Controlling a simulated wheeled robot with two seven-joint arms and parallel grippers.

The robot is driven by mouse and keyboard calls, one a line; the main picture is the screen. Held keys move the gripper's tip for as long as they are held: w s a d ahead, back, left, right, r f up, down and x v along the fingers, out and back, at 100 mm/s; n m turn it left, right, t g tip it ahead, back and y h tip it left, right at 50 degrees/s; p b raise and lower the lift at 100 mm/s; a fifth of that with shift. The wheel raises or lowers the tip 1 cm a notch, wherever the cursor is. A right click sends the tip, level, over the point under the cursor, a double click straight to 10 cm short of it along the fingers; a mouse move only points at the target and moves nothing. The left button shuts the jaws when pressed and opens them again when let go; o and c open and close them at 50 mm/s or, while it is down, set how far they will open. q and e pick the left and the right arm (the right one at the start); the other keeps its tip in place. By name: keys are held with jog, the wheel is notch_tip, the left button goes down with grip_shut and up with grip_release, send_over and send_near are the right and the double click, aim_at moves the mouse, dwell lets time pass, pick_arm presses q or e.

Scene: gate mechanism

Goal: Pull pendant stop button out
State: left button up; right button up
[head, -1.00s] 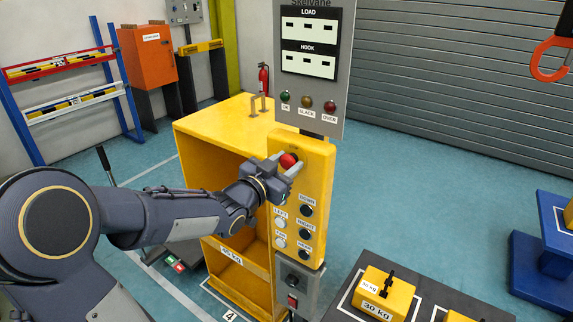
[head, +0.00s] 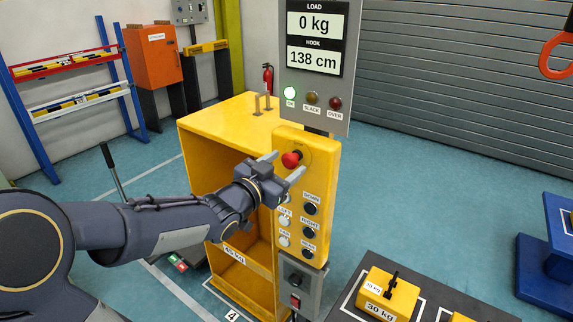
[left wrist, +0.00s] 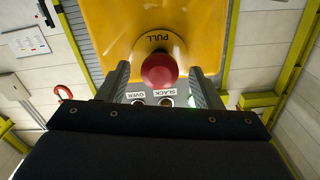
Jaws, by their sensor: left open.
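The red stop button (head: 291,160) is at the top of the yellow pendant (head: 318,190). In the left wrist view the red knob (left wrist: 160,70) stands out from its yellow collar, below the word PULL. My left gripper (head: 285,165) is open at the button, one finger on each side. In the left wrist view a gap shows between the knob and each finger of my left gripper (left wrist: 160,88). The display (head: 316,40) above the pendant is lit, showing 0 kg and 138 cm, and the green OK lamp (head: 290,93) glows. My right gripper is not in view.
Black and white buttons (head: 309,208) run down the pendant below my gripper. A yellow 45 kg box (head: 215,135) stands close behind my left arm. A yellow 30 kg weight (head: 386,294) sits on a dark platform at lower right. A red hook (head: 556,57) hangs at upper right.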

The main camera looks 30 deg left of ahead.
pick_arm(q)
jog(key=s, duration=0.6)
jog(key=shift+s+a, duration=0.25)
dwell(0.3)
jog(key=s+d+f+n+g+h, duration=0.1)
jog(key=s+d+f+n+g, duration=0.1)
jog(key=s+d+f+g, duration=0.4)
jog(key=s+d+f+n+g+h, duration=0.1)
jog(key=s+d+f+g, duration=0.5)
jog(key=s, duration=0.7)
jog(key=shift+s+d+f+n+h, duration=0.2)
jog(key=shift+s+f+n+h, duration=0.15)
jog(key=shift+f+n, duration=0.55)
